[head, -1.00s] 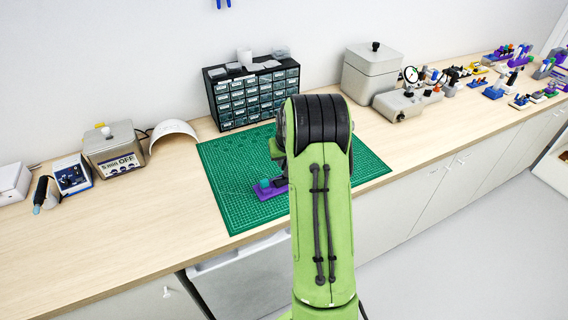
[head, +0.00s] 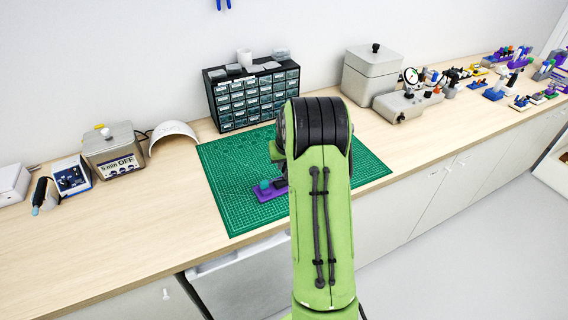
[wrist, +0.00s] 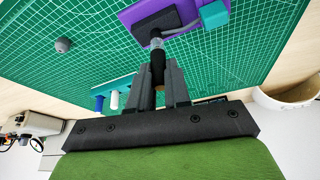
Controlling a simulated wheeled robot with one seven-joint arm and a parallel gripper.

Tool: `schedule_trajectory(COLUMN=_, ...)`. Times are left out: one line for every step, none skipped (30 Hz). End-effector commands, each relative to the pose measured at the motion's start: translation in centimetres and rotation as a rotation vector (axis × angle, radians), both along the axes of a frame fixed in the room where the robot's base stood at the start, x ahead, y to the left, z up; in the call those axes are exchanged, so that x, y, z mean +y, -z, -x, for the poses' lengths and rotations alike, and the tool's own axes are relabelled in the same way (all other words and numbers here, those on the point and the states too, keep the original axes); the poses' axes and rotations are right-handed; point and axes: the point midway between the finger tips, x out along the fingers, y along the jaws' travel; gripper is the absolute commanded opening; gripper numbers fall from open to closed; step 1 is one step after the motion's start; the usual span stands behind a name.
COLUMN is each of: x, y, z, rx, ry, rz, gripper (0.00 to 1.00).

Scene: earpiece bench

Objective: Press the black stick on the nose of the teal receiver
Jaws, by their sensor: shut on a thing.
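My gripper (wrist: 159,82) is shut on a black stick (wrist: 157,68), which points away from the wrist in the wrist view. A clear greyish tip (wrist: 156,41) is at the stick's far end, close to a dark block on a purple base (wrist: 133,14); I cannot tell whether they touch. A teal piece (wrist: 214,14), which looks like the receiver, is on the right of that base, with a grey curved strip running towards it. In the head view the purple base (head: 268,196) and teal piece (head: 264,184) show left of my arm, which hides the gripper.
A green cutting mat (head: 235,205) lies under the base. A teal rack (wrist: 122,82) with blue and white sticks and a small grey dome (wrist: 63,45) are on it. A drawer cabinet (head: 250,95) stands behind.

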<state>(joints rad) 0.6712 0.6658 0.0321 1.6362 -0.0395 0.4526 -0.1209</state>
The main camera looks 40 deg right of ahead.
Motion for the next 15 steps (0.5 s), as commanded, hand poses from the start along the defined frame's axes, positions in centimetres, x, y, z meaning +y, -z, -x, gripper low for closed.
schedule_trajectory(x=0.0, y=-0.6, z=0.0, rx=-0.002, ry=0.000, rz=0.001, gripper=0.00)
schedule_trajectory(x=0.0, y=-0.8, z=0.0, rx=-0.002, ry=0.000, rz=0.001, gripper=0.00)
schedule_trajectory(x=0.0, y=-1.0, z=0.0, rx=-0.002, ry=0.000, rz=0.001, gripper=0.00)
schedule_trajectory(x=0.0, y=-1.2, z=0.0, rx=-0.002, ry=0.000, rz=0.001, gripper=0.00)
schedule_trajectory(x=0.0, y=-1.4, z=0.0, rx=-0.002, ry=0.000, rz=0.001, gripper=0.00)
schedule_trajectory(x=0.0, y=-1.6, z=0.0, rx=-0.003, ry=0.000, rz=0.001, gripper=0.00)
schedule_trajectory(x=0.0, y=-1.8, z=0.0, rx=-0.003, ry=0.000, rz=0.001, gripper=0.00)
schedule_trajectory(x=0.0, y=-2.0, z=0.0, rx=-0.003, ry=0.000, rz=0.001, gripper=0.00)
schedule_trajectory(x=0.0, y=-2.2, z=0.0, rx=-0.003, ry=0.000, rz=0.001, gripper=0.00)
schedule_trajectory(x=0.0, y=-2.4, z=0.0, rx=-0.003, ry=0.000, rz=0.001, gripper=0.00)
schedule_trajectory(x=0.0, y=-2.6, z=0.0, rx=-0.002, ry=0.000, rz=0.001, gripper=0.00)
schedule_trajectory(x=0.0, y=-2.8, z=0.0, rx=-0.002, ry=0.000, rz=0.001, gripper=0.00)
schedule_trajectory(x=0.0, y=-3.0, z=0.0, rx=-0.002, ry=0.000, rz=0.001, gripper=0.00)
schedule_trajectory(x=0.0, y=-3.2, z=0.0, rx=-0.002, ry=0.000, rz=0.001, gripper=0.00)
schedule_trajectory(x=0.0, y=-3.4, z=0.0, rx=-0.002, ry=0.000, rz=0.001, gripper=0.00)
